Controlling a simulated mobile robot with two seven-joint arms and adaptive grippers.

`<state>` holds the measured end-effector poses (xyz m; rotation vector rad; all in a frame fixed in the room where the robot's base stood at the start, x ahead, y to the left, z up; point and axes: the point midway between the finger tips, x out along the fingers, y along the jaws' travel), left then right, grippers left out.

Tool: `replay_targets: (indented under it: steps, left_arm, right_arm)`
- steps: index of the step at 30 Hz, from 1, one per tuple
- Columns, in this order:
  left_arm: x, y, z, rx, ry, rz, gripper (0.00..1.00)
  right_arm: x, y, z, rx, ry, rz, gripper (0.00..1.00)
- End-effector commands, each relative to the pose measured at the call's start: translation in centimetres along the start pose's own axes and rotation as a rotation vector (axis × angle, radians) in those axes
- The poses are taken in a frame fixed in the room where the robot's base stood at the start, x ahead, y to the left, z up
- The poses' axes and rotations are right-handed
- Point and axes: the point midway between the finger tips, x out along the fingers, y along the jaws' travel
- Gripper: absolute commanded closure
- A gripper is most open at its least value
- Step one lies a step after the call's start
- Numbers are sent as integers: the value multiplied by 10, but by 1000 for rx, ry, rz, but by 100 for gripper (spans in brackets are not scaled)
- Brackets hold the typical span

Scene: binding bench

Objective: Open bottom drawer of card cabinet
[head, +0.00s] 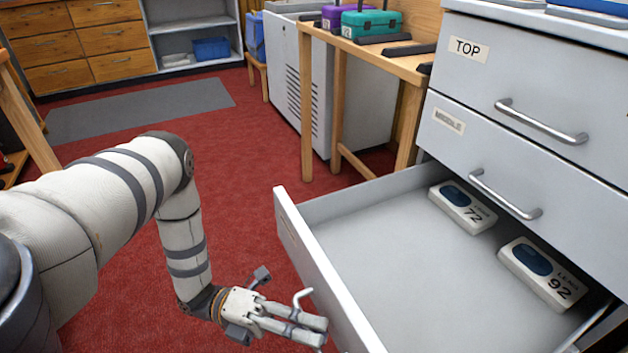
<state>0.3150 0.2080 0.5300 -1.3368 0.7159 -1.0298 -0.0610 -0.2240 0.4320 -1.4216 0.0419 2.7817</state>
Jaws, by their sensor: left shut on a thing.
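The card cabinet (469,76) stands at the right, with a drawer labelled TOP (540,85) and one labelled MIDDLE (450,150), both shut. The bottom drawer (375,240) below them is pulled far out and shows its grey floor. Two white boxes lie inside near the cabinet, one marked 72 (470,215) and one marked 92 (545,280). My left gripper (316,330) is at the outer face of the drawer front, shut on its handle (302,296); one bent end of the handle shows above the fingers. My right gripper is out of view.
A wooden table (390,65) with a purple and a green case (370,24) stands behind the drawer, beside a vented grey unit (300,85). Red carpet (240,165) is open left of the drawer. Wooden drawers (75,45) stand far back.

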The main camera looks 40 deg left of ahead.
Motion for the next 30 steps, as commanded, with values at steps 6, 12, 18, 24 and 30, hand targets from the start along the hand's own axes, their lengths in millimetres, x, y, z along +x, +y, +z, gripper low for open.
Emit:
replay_targets:
  steps: [6, 12, 18, 24, 30]
  left_arm:
    - [-1, 1, 0, 1, 1, 4, 89]
    - [0, 1, 0, 0, 1, 2, 70]
    - [-2, 1, 0, 0, 0, 2, 70]
    - [-42, 2, 0, 1, -1, 7, 70]
    - [-94, 1, -1, 0, 1, 5, 70]
  right_arm:
    - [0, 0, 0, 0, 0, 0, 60]
    - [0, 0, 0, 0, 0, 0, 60]
    - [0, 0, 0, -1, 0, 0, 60]
    - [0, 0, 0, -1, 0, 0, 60]
    - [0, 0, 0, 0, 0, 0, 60]
